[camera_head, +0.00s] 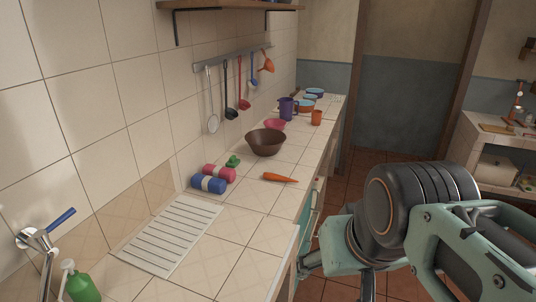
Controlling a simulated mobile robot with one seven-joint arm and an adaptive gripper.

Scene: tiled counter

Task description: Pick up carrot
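An orange carrot (279,177) lies flat on the tiled counter (267,236), near its right edge. Its thick end points left and its thin tip points right. Nothing covers it and nothing holds it. My arm, teal and dark grey, fills the lower right, to the right of the counter and apart from the carrot.
A brown bowl (266,142) stands behind the carrot. A blue roll-shaped item (208,183), a red one (219,172) and a green item (233,160) lie left of it. A slatted drainer (172,236) and green bottle (80,284) are nearer. Tiles around the carrot are clear.

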